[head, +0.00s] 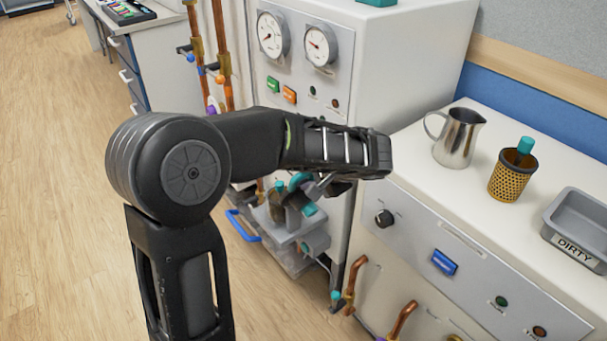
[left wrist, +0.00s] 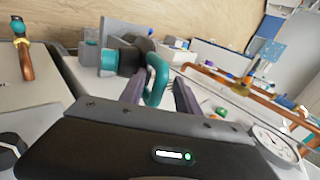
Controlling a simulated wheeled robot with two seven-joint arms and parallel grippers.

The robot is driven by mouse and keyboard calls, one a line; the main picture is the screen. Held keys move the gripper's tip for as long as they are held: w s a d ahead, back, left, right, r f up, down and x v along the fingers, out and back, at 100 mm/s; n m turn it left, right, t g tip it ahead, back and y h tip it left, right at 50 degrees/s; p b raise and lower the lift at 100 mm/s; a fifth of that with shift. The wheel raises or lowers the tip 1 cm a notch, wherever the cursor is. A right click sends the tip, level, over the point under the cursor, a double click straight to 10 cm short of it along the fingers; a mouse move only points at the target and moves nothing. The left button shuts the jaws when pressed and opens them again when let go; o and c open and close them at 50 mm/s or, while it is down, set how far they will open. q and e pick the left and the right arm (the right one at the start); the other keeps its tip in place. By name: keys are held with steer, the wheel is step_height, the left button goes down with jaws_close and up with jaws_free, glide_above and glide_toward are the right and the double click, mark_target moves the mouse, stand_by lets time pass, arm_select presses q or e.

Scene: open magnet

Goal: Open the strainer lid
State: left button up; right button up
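The strainer (head: 287,215) is a grey metal unit low beside the white cabinet, partly hidden behind my left arm. Its lid carries a curved teal handle (head: 299,181), which shows as a teal loop in the left wrist view (left wrist: 158,80). My left gripper (head: 322,190) is at the handle, pointing down and left. In the left wrist view its two fingers stand apart, one on each side of the teal loop, with a gap visible on the right side. Whether the left finger touches the loop is unclear. The lid looks closed, though much of it is hidden. My right gripper is not in view.
The white cabinet (head: 375,75) with gauges stands behind my arm. The counter at right holds a metal jug (head: 458,138), a mesh cup (head: 512,177) and a grey DIRTY tray (head: 580,222). Copper pipes (head: 224,60) rise behind the strainer. A blue handle (head: 242,226) sticks out low.

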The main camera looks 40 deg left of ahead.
arm_select(q)
steer(key=p+v, duration=0.1)
steer(key=v, duration=0.6)
steer(key=shift+d+r+p, duration=0.25)
steer(key=shift+p, duration=0.15)
steer(key=shift+s, duration=0.1)
